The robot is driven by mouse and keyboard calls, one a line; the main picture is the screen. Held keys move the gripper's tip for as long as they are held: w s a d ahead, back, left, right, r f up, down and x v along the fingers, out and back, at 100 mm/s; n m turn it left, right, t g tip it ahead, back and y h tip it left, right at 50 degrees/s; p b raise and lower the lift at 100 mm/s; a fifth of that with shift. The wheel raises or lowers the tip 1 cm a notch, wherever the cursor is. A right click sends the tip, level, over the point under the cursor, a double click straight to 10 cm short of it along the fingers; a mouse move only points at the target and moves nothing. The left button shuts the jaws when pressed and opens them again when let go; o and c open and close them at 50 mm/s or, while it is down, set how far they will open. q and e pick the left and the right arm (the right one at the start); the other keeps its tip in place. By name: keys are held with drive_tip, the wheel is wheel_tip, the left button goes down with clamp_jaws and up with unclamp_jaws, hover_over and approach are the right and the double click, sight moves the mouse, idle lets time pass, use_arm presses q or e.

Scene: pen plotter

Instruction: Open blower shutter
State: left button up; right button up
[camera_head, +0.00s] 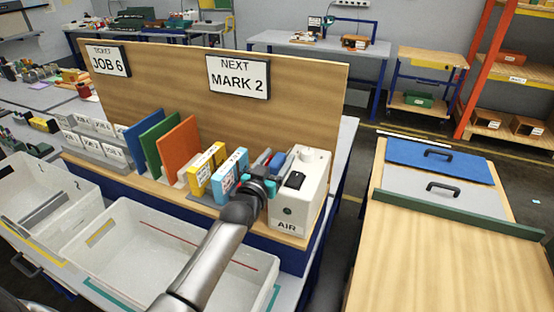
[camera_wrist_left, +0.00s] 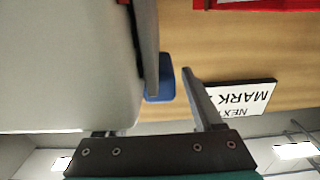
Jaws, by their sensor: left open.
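The white blower box (camera_head: 286,214), marked AIR, stands at the right end of the wooden bench shelf. It has a black part on its top and a round white knob. My left gripper (camera_head: 266,172) is at the box's left side, its jaws open. In the left wrist view, the white box (camera_wrist_left: 65,65) fills the left. I cannot tell whether that finger touches the tab. My right gripper is not in view.
A blue binder (camera_head: 230,172) and a yellow one (camera_head: 204,172) stand just left of the gripper. A wooden back panel (camera_head: 310,95) rises behind, with a MARK 2 sign (camera_head: 238,77). White bins (camera_head: 150,250) stand in front. A wooden table (camera_head: 445,265) is at the right.

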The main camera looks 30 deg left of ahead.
use_arm(q)
clamp_jaws()
idle(0.5)
idle(0.9)
